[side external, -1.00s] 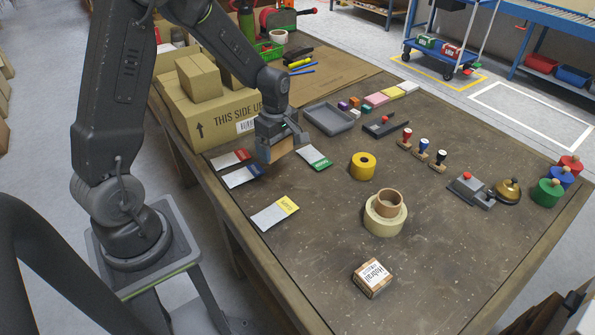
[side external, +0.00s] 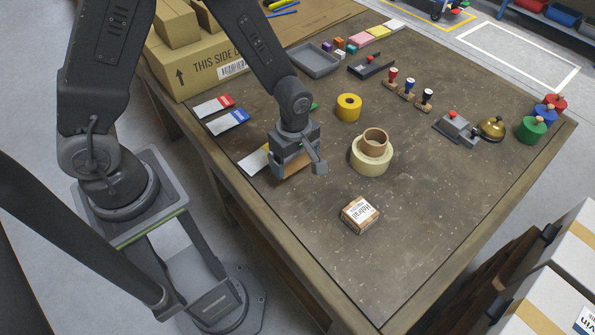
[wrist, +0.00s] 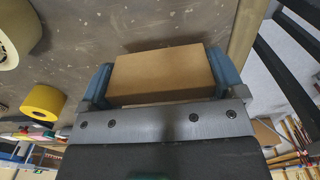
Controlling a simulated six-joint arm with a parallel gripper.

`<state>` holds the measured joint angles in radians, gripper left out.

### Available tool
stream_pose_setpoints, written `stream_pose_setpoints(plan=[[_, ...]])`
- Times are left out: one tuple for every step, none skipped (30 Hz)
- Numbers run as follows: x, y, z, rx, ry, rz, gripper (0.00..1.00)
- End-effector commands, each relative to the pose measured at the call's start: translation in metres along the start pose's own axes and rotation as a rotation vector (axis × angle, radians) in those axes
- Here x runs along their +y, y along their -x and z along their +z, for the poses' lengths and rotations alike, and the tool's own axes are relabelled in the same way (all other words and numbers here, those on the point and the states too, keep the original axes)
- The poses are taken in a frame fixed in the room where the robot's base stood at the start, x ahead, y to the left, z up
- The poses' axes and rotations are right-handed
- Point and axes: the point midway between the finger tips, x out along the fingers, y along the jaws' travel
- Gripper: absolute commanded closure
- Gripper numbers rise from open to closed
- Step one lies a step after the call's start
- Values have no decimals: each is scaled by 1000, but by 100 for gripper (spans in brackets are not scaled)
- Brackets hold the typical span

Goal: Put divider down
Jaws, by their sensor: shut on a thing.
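The divider, a plain brown cardboard piece (side external: 297,168), is held in my gripper (side external: 292,164) over the left part of the table. In the wrist view the divider (wrist: 165,70) lies squarely between the two blue-grey fingers of my gripper (wrist: 158,84), which are shut on its sides. In the side view my gripper hides much of it. I cannot tell whether its underside touches the table. The card with the yellow end (side external: 254,161) lies beside my gripper and is partly hidden by it.
Cards with red (side external: 213,105) and blue (side external: 228,121) ends lie at the left edge. A yellow roll (side external: 348,107), tape rolls (side external: 369,160) and a small labelled box (side external: 359,214) stand to the right. The table's front part (side external: 400,235) is clear.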

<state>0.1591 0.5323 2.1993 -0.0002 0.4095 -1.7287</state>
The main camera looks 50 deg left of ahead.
Motion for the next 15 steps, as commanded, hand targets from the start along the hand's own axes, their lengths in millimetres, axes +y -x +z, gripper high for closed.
stream_pose_setpoints(plan=[[1, -3, 5, 0, -2, -1, 34], [1, -4, 6, 0, -1, -1, 34], [1, -5, 8, 0, 0, 0, 34], [2, -7, 8, 0, 0, -1, 34], [1, -10, 9, 0, 0, -2, 34], [1, -14, 9, 1, 1, -4, 34], [1, -19, 9, 1, 1, -4, 34], [1, -24, 8, 1, 1, -5, 34], [1, -30, 8, 1, 1, -5, 34], [1, -34, 8, 1, 1, -4, 34], [1, -38, 8, 1, 1, -4, 34], [1, -42, 8, 1, 1, -3, 34], [2, -44, 8, 0, 1, -2, 34], [2, -45, 8, 0, 1, -1, 34], [2, -46, 8, 0, 1, -1, 34]])
